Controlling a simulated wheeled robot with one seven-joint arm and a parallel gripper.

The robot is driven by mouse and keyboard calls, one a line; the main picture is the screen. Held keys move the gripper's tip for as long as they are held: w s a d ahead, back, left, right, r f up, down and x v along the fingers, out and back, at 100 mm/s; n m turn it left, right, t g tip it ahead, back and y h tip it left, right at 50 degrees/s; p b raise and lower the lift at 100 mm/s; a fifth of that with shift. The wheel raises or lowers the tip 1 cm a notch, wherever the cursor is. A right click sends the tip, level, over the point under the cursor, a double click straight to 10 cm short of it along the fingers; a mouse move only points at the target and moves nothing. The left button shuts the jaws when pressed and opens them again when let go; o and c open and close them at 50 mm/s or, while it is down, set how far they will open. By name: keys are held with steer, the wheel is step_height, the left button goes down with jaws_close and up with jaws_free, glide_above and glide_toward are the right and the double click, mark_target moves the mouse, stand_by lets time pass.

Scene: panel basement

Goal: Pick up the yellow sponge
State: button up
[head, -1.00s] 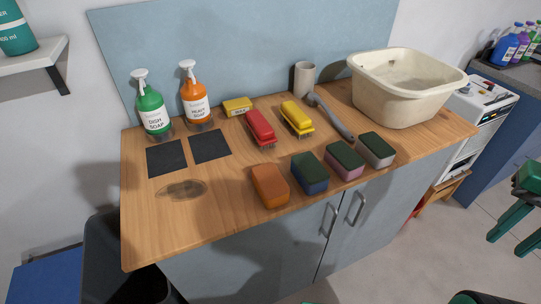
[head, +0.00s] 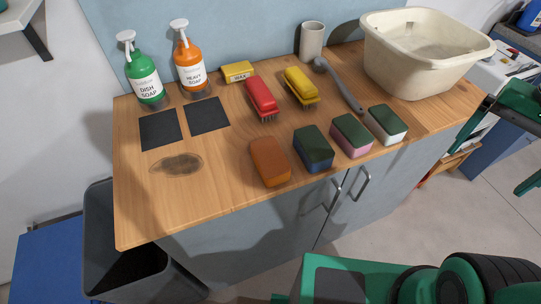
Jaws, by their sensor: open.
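A plain orange-brown block (head: 270,162) that looks like a sponge lies at the left end of a row near the counter's front edge. To its right in the row are sponges with dark green tops: a blue one (head: 313,149), a pink one (head: 351,136) and a white one (head: 387,125).
The wooden counter (head: 215,199) also holds a red brush (head: 262,98), a grey long-handled brush (head: 340,85), a cup (head: 312,41), a cream basin (head: 425,65), two soap bottles, two dark pads and a brownish stain (head: 177,165). A dark bin (head: 125,265) stands below left.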

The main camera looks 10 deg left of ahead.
steer(key=w+a+r, duration=0.2)
steer(key=w+a, duration=0.3)
steer(key=a, duration=0.4)
steer(key=m, duration=0.4)
glide_toward(275, 153)
steer(key=shift+d, duration=0.3)
step_height(275, 153, down, 5)
steer(key=shift+f, duration=0.2)
steer(key=shift+a+f, duration=0.15)
steer(key=shift+f, duration=1.1)
steer(key=shift+a+f, duration=0.1)
steer(key=shift+f, duration=1.15)
steer(key=c, duration=1.2)
